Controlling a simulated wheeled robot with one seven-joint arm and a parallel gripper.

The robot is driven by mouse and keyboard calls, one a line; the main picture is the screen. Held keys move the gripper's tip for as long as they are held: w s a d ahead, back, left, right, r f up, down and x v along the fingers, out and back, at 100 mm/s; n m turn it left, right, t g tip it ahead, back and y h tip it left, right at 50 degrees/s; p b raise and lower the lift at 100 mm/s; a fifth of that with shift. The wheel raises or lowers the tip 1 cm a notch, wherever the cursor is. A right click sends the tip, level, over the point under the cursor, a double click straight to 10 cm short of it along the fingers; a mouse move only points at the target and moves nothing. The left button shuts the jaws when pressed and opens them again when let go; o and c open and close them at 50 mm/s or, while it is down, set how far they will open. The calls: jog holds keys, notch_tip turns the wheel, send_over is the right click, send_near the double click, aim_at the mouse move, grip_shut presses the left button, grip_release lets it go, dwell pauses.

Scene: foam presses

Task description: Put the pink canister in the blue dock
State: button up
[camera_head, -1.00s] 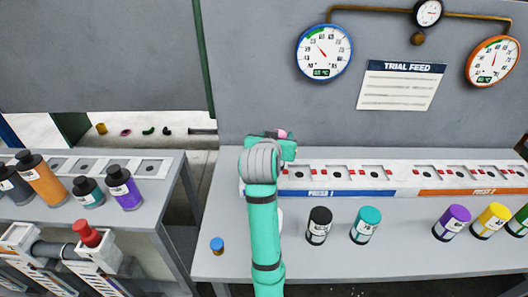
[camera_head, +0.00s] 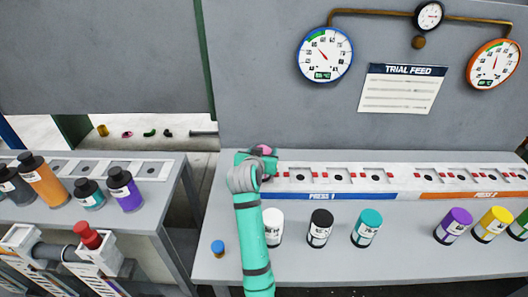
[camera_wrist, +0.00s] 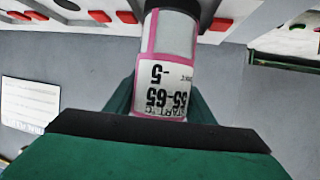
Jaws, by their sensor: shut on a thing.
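The pink canister (camera_wrist: 168,62) is held in my gripper (camera_wrist: 172,90), with its pink-edged label facing the wrist camera. In the head view only the pink top of the canister (camera_head: 265,149) shows above my gripper (camera_head: 258,161). My gripper is at the left end of the blue dock (camera_head: 335,195), a white strip with a blue PRESS 1 band and several square sockets. My arm hides the dock's left end. I cannot tell from these views whether the canister's lower end touches the dock.
White (camera_head: 273,226), black (camera_head: 319,226) and teal (camera_head: 366,228) canisters stand in front of the dock. A small blue-capped item (camera_head: 217,247) is at the left. The orange PRESS 2 strip (camera_head: 470,192) is on the right, with purple (camera_head: 453,223) and yellow (camera_head: 492,222) canisters before it.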

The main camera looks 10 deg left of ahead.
jog(key=shift+f, duration=0.1)
jog(key=o, duration=1.2)
jog(key=shift+s+r, duration=0.2)
jog(key=shift+r, duration=0.05)
jog(key=v, duration=1.1)
jog(key=shift+s, duration=0.35)
